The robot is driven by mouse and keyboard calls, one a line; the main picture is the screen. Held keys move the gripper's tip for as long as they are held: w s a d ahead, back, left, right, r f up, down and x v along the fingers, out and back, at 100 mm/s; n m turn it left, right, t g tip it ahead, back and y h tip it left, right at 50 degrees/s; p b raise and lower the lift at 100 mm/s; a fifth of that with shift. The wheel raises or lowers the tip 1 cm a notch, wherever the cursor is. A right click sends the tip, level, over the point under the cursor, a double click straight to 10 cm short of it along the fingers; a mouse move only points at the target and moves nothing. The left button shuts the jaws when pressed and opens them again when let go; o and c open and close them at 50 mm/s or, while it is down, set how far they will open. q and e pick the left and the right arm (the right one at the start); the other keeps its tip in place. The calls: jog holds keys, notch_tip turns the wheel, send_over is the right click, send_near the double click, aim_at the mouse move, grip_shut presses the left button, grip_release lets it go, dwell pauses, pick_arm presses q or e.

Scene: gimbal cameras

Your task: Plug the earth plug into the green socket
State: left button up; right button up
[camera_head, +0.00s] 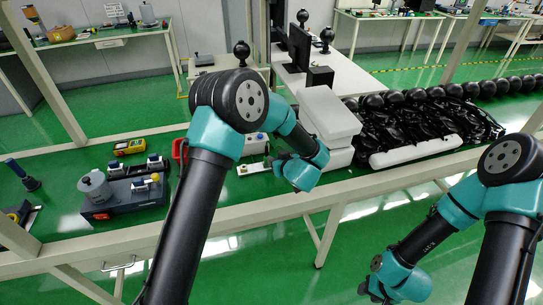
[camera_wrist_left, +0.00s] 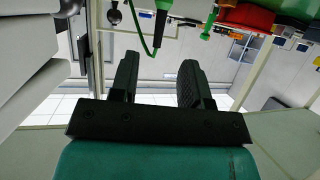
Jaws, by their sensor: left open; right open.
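My left gripper (camera_wrist_left: 158,62) is open and empty, its two dark fingers apart in the left wrist view. In the head view it is beside the bench items, mostly hidden behind my own arm. A thin green lead (camera_wrist_left: 146,44) with a dark end piece (camera_wrist_left: 160,28) shows beyond the fingers, apart from them. A green rod-like piece (camera_wrist_left: 209,22) is to its right. I cannot tell which of these is the earth plug, and I cannot make out the green socket. My right gripper (camera_head: 371,292) is open and empty at the lower right, away from the bench items.
A grey device (camera_head: 124,196) with a metal cylinder (camera_head: 94,187) and a yellow meter (camera_head: 130,147) stand left of my left arm. White boxes (camera_head: 329,112) and black plastic-wrapped goods (camera_head: 426,121) stand to the right. A pale frame rail (camera_head: 257,214) crosses in front.

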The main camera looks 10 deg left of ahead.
pick_arm(q)
jog(key=v, duration=0.7)
jog(key=shift+s+d+r, duration=0.1)
dwell(0.9)
